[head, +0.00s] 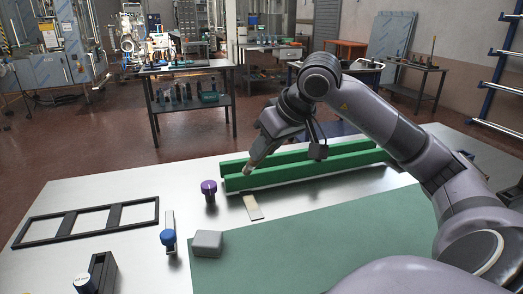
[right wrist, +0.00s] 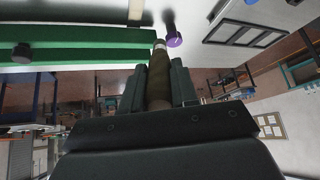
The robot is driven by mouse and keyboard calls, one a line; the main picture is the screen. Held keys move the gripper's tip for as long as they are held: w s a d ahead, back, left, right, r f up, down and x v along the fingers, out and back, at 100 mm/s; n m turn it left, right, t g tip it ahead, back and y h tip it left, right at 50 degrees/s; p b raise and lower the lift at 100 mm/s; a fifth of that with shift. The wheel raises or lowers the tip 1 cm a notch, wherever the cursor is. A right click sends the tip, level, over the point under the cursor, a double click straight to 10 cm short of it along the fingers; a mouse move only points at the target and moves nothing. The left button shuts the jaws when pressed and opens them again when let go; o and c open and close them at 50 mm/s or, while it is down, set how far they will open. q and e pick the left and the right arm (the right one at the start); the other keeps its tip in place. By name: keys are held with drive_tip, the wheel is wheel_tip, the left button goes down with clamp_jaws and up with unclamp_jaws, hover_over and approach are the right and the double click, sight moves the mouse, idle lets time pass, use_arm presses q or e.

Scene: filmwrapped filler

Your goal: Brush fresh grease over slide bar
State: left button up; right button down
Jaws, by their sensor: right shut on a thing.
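A long green double-railed bar (head: 320,168), which looks like the slide bar, lies across the back of the pale table (head: 120,262). It also shows at the upper left of the right wrist view (right wrist: 75,52). My right gripper (head: 262,152) is above the bar's left end, pointing down. It is shut on a brush (right wrist: 158,72) with a brownish handle. The brush's light tip is close to the bar's left end; I cannot tell whether it touches. A purple-capped container (head: 209,190) stands just left of that end. Any grease is too small to tell. My left gripper is out of view.
A cream strip (head: 253,208) lies before the bar. A blue-knobbed tool (head: 169,235), a black three-window frame (head: 88,220) and a dark holder (head: 102,272) are at left. Mid-mat looks clear.

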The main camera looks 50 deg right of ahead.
wheel_tip(320, 180, down, 5)
drive_tip(key=b, duration=0.4)
idle(0.3)
